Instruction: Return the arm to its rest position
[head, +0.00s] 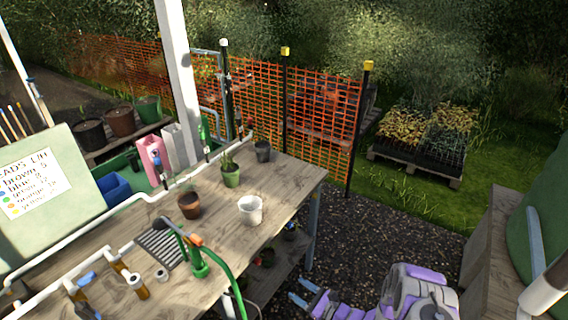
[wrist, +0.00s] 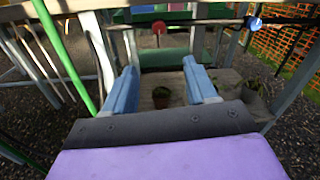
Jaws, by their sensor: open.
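My gripper (head: 304,293) shows at the bottom of the head view, with light blue fingers on my purple and grey arm. It is apart from the wooden bench (head: 296,187), to the right of its near leg and low above the gravel. In the wrist view my gripper (wrist: 162,88) has its two blue fingers spread wide with nothing held between them. Beyond the fingers, a small potted plant (wrist: 161,97) stands on the bench's lower shelf.
On the bench top stand a white pot (head: 250,210), a brown pot (head: 189,205) and a green pot (head: 231,175). A green hose (head: 231,268) hangs over the front edge. A wooden structure (head: 490,250) stands at right. Gravel (head: 385,232) lies open between.

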